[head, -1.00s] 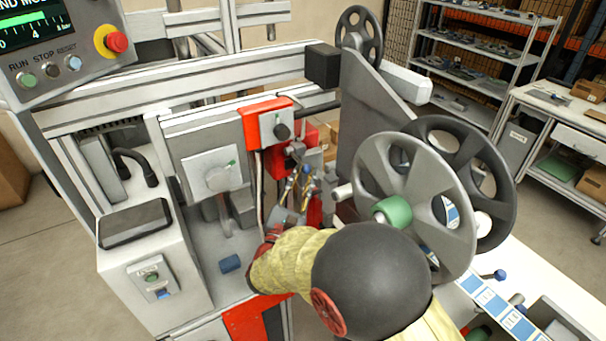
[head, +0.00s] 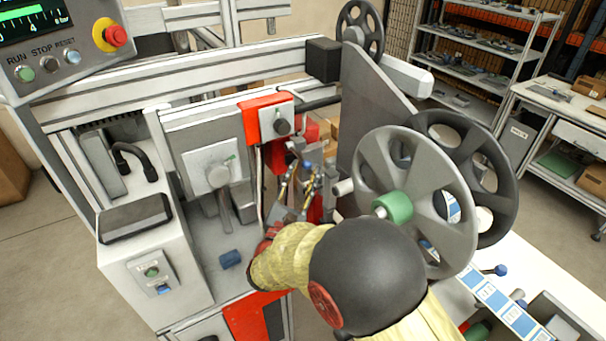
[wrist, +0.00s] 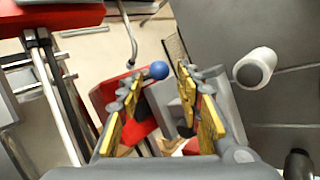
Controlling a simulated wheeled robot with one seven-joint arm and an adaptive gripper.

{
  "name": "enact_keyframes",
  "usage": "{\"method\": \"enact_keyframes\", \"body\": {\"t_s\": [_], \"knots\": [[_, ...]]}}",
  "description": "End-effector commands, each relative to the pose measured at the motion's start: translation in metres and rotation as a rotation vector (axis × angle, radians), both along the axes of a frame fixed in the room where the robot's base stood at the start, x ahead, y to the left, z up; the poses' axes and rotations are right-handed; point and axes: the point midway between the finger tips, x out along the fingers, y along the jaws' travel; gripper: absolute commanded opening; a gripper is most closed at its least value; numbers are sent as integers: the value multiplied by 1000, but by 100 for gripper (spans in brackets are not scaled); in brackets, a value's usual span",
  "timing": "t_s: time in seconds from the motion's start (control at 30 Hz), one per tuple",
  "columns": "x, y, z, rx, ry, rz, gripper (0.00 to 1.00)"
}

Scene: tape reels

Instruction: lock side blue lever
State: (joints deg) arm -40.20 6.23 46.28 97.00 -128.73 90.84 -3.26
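A lever with a blue ball knob (wrist: 158,70) shows in the wrist view, just beyond and between my fingertips, nearer the left one. The same blue knob (head: 307,166) appears very small in the head view, in front of the red block. My gripper (head: 302,185) is open, with its yellow-padded fingers apart and nothing held between them. It also shows in the wrist view (wrist: 157,86). I cannot tell whether a finger touches the knob. The lever's lower part is partly hidden by the left finger.
A grey reel (head: 405,205) and a green hub (head: 393,207) stand close to the right of my arm. A red-backed switch box (head: 273,120) is above my gripper. A blue cylinder (head: 231,259) lies left on the machine. A white roller (wrist: 255,67) is right of my fingers.

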Motion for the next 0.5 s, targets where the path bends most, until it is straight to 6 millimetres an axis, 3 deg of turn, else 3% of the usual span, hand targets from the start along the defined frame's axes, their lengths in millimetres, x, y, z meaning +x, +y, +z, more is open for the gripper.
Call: {"method": "enact_keyframes", "body": {"t_s": [0.33,0.5], "knots": [[-2,1,1,1,-3,0,39],[-18,6,-5,1,-3,2,39]]}}
